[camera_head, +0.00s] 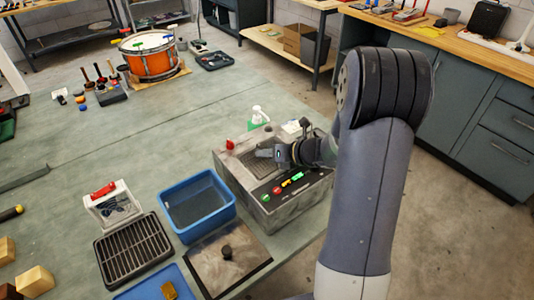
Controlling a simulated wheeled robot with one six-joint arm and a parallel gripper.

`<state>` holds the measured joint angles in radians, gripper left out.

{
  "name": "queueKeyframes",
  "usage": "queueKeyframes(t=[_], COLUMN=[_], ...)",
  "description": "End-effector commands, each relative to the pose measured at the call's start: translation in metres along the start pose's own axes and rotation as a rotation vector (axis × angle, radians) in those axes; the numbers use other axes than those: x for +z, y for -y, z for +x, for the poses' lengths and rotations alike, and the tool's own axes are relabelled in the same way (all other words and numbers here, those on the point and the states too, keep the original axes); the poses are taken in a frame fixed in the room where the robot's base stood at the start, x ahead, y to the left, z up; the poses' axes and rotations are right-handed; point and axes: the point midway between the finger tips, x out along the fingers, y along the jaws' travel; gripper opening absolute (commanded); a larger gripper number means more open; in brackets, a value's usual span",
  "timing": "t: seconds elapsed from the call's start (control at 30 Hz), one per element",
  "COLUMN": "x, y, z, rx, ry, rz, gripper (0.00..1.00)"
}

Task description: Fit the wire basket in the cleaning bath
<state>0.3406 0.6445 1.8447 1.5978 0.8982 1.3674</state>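The cleaning bath (236,189) is a grey metal box with coloured controls on its front top, right of the table's middle. A dark mesh, apparently the wire basket (250,168), shows in its top opening, roughly level with the rim. I cannot tell whether it is fully seated. My gripper (266,153) is low over the back of the opening, at or very near the mesh. Its fingers are small and dark here, so I cannot tell whether they are open, shut, or touching the basket. My arm hides the bath's back right part.
A blue tub (165,198) stands left of the bath. A flat lid with a black knob (227,253) lies in front. A dark slotted rack (108,266) and a white box (112,210) are further left. A spray bottle (257,114) stands behind.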

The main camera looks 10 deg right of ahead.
Motion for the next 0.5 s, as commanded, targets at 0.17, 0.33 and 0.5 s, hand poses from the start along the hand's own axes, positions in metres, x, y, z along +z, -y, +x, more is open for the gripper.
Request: queueKeyframes(t=[0.17,0.33,0.5], x=[-0.041,-0.041,-0.0408], y=[0.0134,0.0135,0.0134], z=[0.0084,0.0083,0.0081], rx=[-0.021,-0.021,-0.022], ry=[-0.063,-0.063,-0.063], rz=[0.065,0.065,0.065], gripper=[0.3,0.39,0.39])
